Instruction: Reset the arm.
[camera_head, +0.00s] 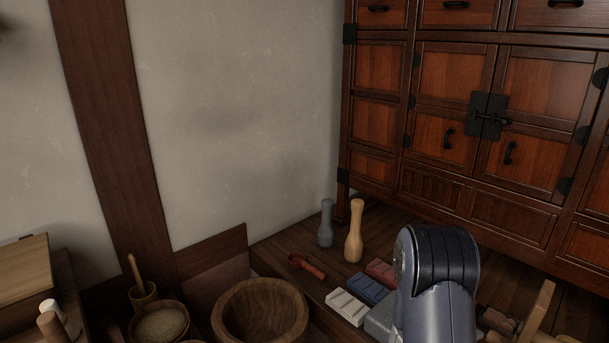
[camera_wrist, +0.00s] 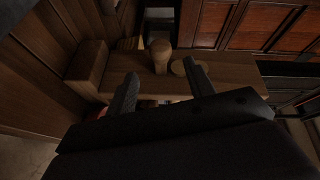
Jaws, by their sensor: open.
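My gripper (camera_wrist: 160,72) shows in the wrist view with its two dark fingers spread apart. Nothing is held between them. A round-topped wooden piece (camera_wrist: 160,52) appears beyond the gap between the fingertips, apart from them as far as I can tell. In the head view, my arm rises at the lower right, bent at a rounded grey joint. The gripper itself does not show in the head view.
A wooden bowl (camera_head: 259,313) stands at the bottom middle. A wooden cabinet (camera_head: 449,101) stands behind.

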